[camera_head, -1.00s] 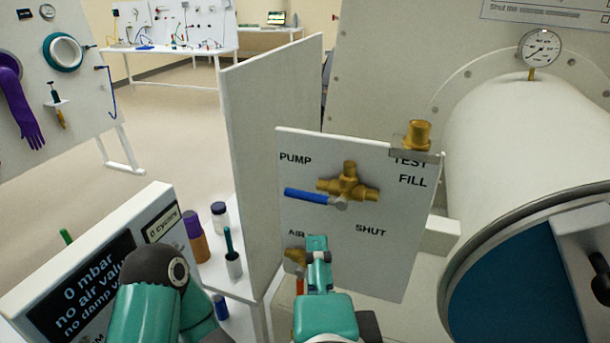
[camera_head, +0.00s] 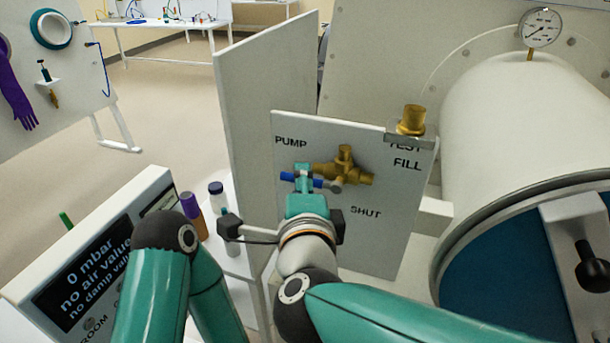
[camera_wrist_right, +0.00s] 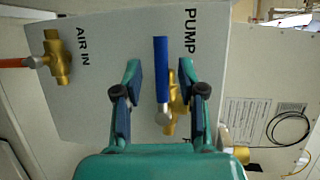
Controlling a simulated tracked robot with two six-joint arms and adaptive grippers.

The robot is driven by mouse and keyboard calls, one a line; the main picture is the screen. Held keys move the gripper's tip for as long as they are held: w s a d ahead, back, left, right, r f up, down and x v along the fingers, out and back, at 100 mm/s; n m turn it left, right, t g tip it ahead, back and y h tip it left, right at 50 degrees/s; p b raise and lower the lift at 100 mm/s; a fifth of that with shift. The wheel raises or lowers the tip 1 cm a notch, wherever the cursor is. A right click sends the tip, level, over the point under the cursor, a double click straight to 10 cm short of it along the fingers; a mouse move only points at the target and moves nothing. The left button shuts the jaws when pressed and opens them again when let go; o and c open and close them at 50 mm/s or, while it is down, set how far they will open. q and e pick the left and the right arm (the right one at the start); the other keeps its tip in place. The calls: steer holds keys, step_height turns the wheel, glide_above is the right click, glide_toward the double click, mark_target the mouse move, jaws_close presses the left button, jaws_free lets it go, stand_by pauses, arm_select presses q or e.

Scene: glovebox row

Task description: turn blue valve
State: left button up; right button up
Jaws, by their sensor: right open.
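The blue valve handle (camera_head: 317,182) extends left from the brass valve (camera_head: 345,168) on the upright white panel (camera_head: 385,225), below the word PUMP. My right gripper (camera_head: 302,180) is at this handle, in front of the panel. In the right wrist view the blue handle (camera_wrist_right: 161,75) lies between the two open fingers of my right gripper (camera_wrist_right: 160,68), with a gap on each side. The brass valve body (camera_wrist_right: 173,100) is partly hidden behind the handle. My left arm is at the lower left, and its gripper is out of view.
A second brass valve (camera_wrist_right: 58,58) with a red-orange handle sits by AIR IN in the right wrist view. A large white cylinder (camera_head: 520,110) with a gauge (camera_head: 541,27) stands right. A display box (camera_head: 85,265) and several bottles stand left. A tall white divider (camera_head: 265,120) borders the panel.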

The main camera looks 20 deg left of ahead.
steer(key=shift+x, duration=1.2)
jaws_close()
